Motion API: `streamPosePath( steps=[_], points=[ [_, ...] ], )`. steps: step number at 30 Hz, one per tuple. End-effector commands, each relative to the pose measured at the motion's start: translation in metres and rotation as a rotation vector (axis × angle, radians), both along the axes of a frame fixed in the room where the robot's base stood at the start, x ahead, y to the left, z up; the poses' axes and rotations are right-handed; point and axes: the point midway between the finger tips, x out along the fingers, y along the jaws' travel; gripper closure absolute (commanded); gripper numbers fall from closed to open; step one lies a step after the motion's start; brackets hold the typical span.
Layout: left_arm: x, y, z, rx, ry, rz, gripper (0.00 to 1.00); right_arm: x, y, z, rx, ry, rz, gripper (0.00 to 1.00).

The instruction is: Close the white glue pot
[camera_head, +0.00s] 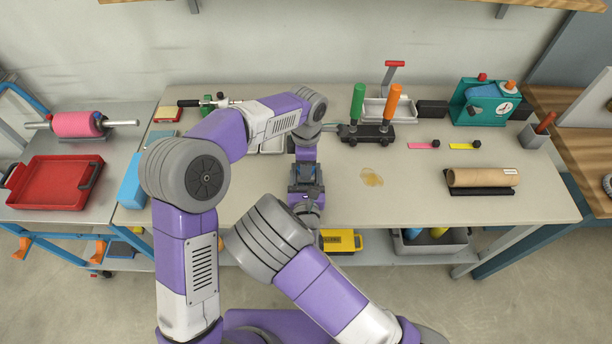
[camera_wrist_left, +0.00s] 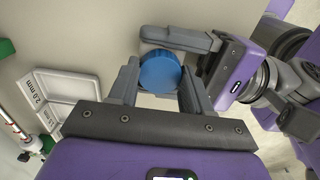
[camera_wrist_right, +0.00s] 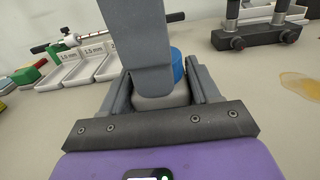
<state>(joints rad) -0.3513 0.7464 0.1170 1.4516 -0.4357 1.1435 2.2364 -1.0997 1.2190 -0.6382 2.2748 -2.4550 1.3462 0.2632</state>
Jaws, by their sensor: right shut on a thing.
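The white glue pot (camera_wrist_right: 163,100) shows in the right wrist view, between the fingers of my right gripper (camera_wrist_right: 165,90), which is shut on its body. A blue lid (camera_wrist_right: 178,66) is at its top, partly hidden behind a grey finger of my left gripper. In the left wrist view the round blue lid (camera_wrist_left: 160,72) is seen from above, between the fingertips of my left gripper (camera_wrist_left: 161,80), which is open around it. I cannot tell whether the lid is fully seated. In the head view my left gripper (camera_head: 305,178) hides the pot.
A yellowish puddle (camera_head: 371,177) lies on the table right of the grippers. A black rack with green and orange handles (camera_head: 367,132) stands behind it. A cardboard roll (camera_head: 482,177) lies at the right. White trays (camera_wrist_right: 88,66) stand at the left back.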

Motion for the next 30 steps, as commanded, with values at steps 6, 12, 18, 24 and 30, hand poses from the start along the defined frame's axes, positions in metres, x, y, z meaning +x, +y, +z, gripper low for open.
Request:
streamPosePath(
  steps=[6, 12, 18, 24, 30],
  points=[
    [0.0001, 0.0001, 0.0002, 0.0, 0.0, -0.009, 0.89, 0.0001, 0.0, 0.0004, 0.0, -0.001, 0.0, 1.0],
    [0.0002, 0.0001, 0.0002, 0.0, -0.001, -0.192, 0.89, 0.0001, 0.0, 0.0003, 0.0, -0.001, 0.0, 1.0],
    [0.0002, 0.0002, 0.0002, 0.0, -0.001, -0.283, 0.89, 0.0001, 0.0, 0.0003, 0.0, -0.001, 0.0, 1.0],
    [0.0003, 0.0002, 0.0002, 0.0, -0.001, -0.281, 0.89, 0.0, 0.0, 0.0003, 0.0, -0.001, 0.0, 1.0],
    [0.0003, 0.0002, 0.0002, 0.0, -0.001, -0.28, 0.27, 0.0, 0.0, 0.0003, 0.0, -0.001, 0.0, 1.0]
  ],
)
